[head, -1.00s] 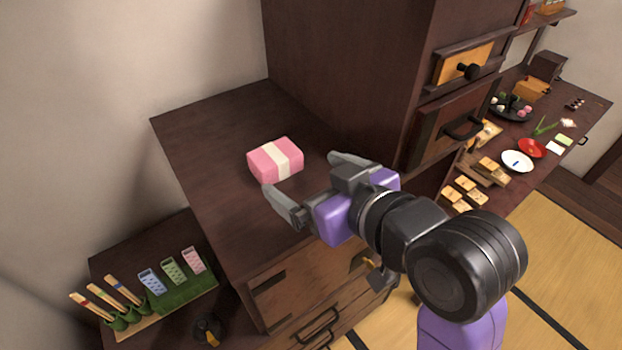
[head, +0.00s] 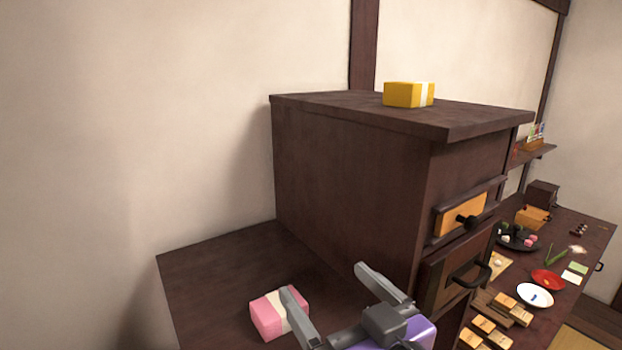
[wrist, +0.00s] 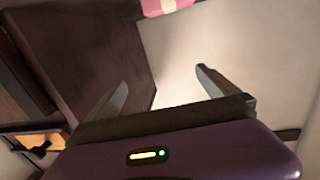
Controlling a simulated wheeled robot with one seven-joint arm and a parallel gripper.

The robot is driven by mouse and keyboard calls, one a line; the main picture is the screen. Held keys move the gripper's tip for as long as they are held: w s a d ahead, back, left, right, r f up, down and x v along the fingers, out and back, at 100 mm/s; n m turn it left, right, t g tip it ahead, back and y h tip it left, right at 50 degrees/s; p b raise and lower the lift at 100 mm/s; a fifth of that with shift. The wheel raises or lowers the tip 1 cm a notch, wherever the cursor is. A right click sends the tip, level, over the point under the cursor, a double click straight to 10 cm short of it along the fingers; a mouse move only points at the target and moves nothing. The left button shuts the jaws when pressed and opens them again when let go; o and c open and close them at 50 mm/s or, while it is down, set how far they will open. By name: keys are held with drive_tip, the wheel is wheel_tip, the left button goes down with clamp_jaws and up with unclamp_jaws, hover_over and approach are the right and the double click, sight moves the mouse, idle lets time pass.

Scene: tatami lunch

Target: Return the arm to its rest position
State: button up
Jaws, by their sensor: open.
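My gripper (head: 330,300) is open and empty at the bottom of the head view, its two fingers spread apart. In that view its left finger overlaps part of the pink box. My gripper also shows in the wrist view (wrist: 165,88), with nothing between its fingers. The pink box (head: 268,318) with a cream band sits on the lower dark cabinet top (head: 215,275). The pink box shows at the top edge of the wrist view (wrist: 163,7), beyond the fingers.
A taller dark cabinet (head: 350,190) stands close behind my gripper, with a yellow box (head: 405,95) on top. A drawer with a black knob (head: 463,215) faces right. A low table at right holds a red dish (head: 548,280), a white dish (head: 535,295) and wooden tiles (head: 484,328).

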drive_tip(key=s+d+f+m+t+h+b, duration=0.2)
drive_tip(key=s+d+f+m+t+h, duration=0.3)
drive_tip(key=s+d+f, duration=0.8)
drive_tip(key=s+d+f+g+h+b, duration=0.1)
drive_tip(key=s+d+f+g, duration=0.1)
drive_tip(key=s+f, duration=0.5)
drive_tip(key=s+d+f+g+h+b, duration=0.1)
drive_tip(key=s+f, duration=0.5)
drive_tip(key=s, duration=0.8)
drive_tip(key=d+g, duration=0.1)
drive_tip(key=g, duration=0.1)
drive_tip(key=shift+s+f+g+h, duration=0.25)
drive_tip(key=shift+f+g+h, duration=0.1)
drive_tip(key=shift+g+h, duration=0.05)
